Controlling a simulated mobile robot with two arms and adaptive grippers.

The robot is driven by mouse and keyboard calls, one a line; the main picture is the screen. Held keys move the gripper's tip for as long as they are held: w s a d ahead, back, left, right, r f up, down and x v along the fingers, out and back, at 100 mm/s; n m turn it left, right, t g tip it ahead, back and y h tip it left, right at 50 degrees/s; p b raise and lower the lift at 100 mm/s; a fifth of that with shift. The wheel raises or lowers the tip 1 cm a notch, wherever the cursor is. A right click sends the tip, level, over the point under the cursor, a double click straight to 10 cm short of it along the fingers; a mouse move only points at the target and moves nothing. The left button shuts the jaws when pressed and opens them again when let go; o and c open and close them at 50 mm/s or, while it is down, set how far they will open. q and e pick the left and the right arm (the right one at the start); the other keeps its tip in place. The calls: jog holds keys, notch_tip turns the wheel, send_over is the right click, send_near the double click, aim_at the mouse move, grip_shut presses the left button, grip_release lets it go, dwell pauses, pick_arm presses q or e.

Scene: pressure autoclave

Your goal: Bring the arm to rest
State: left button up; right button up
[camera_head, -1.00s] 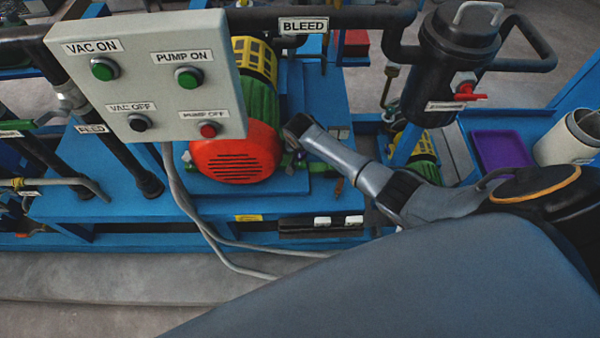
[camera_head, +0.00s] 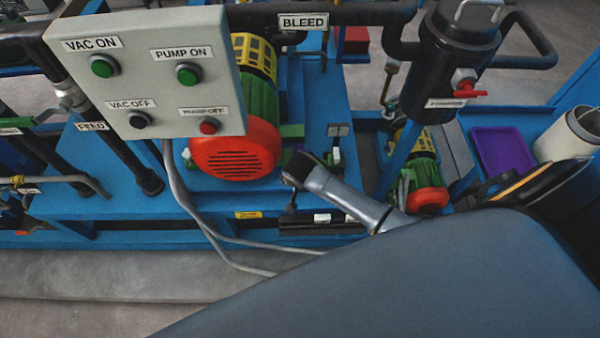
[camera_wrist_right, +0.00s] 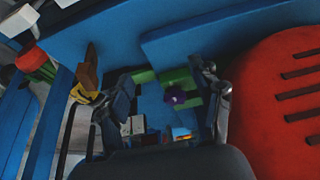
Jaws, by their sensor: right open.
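My right arm (camera_head: 345,200) comes in from the right in the head view, in front of the pump unit. Its wrist end is just right of the large red motor cover (camera_head: 236,152), and the small dark gripper below it is hard to make out. In the right wrist view my right gripper (camera_wrist_right: 167,98) is open, its two dark fingers apart with nothing held between them. The red slotted cover fills the right side of that view, beside the right finger. My left gripper is not in view.
A grey control box (camera_head: 150,75) with labelled buttons hangs at the upper left. A black vessel (camera_head: 450,65) with a red valve handle (camera_head: 467,90) stands at the right. A purple tray (camera_head: 502,151) and white bucket (camera_head: 570,135) are farther right. Grey floor (camera_head: 100,290) is open in front.

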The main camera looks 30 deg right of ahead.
jog(key=shift+s, duration=0.1)
jog(key=s+a+r+n+y, duration=0.1)
jog(key=s+r+n, duration=0.3)
jog(key=s+r, duration=0.55)
jog(key=s+a+r+n+y, duration=0.1)
jog(key=s+r+n, duration=0.35)
jog(key=s, duration=0.75)
notch_tip(320, 180, down, 25)
jog(key=g, duration=0.2)
jog(key=s+d+f+g, duration=0.1)
jog(key=s+d+f, duration=0.2)
jog(key=s+f, duration=1.3)
jog(key=shift+s+f+m, duration=0.2)
jog(key=shift+s+m, duration=0.15)
jog(key=shift+s, duration=0.5)
